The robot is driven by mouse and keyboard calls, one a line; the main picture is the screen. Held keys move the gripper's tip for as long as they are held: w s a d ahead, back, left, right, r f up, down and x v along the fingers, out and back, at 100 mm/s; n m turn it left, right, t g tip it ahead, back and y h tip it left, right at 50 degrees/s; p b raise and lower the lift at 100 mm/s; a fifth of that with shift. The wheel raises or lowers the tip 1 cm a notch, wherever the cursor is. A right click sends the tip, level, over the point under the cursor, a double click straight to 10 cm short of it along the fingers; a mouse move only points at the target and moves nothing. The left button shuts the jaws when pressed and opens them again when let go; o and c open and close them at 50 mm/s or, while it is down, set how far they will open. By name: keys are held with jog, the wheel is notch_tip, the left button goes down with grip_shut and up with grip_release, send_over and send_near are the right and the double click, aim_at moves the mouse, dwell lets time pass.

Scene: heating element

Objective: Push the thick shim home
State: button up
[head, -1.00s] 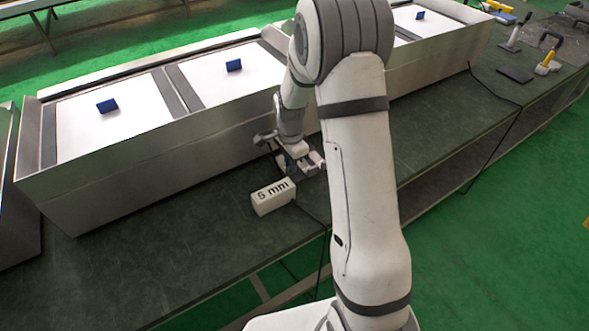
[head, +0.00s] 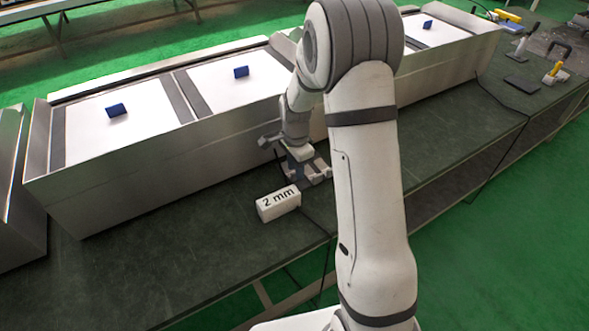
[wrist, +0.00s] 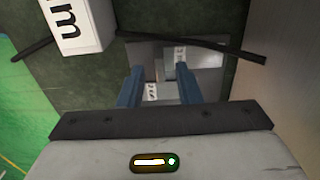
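My gripper (head: 300,172) is low over the green bench, beside the front wall of the long metal unit. In the wrist view its two blue fingers (wrist: 160,76) stand apart, pointing down at a small grey metal fixture (wrist: 208,54). A small pale labelled piece (wrist: 152,92) shows between the fingers, and another pale label (wrist: 180,52) shows near the right fingertip. The print is too small to read, so I cannot tell which is the thick shim. I cannot tell whether the fingers grip anything. A white block (head: 278,204) reading "2 mm" stands close by.
The metal unit (head: 150,150) with white panels and blue blocks runs along the back. A dark cable (wrist: 190,44) crosses by the fixture. The bench top (head: 150,250) is clear at front left. Tools (head: 553,72) lie at far right.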

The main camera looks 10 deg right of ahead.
notch_tip(320, 180, up, 7)
jog(key=shift+f+p, duration=0.2)
jog(key=shift+p, duration=0.25)
jog(key=shift+r, duration=0.3)
jog(key=s+r+n+t+p, duration=0.2)
jog(key=s+r+n+p, duration=1.2)
jog(key=s+r, duration=1.1)
jog(key=shift+d+r+t, duration=0.25)
jog(key=shift+r+t, duration=0.05)
jog(key=shift+r, duration=0.65)
jog(key=shift+a+n, duration=0.1)
jog(key=shift+n, duration=0.2)
jog(key=shift+a, duration=0.2)
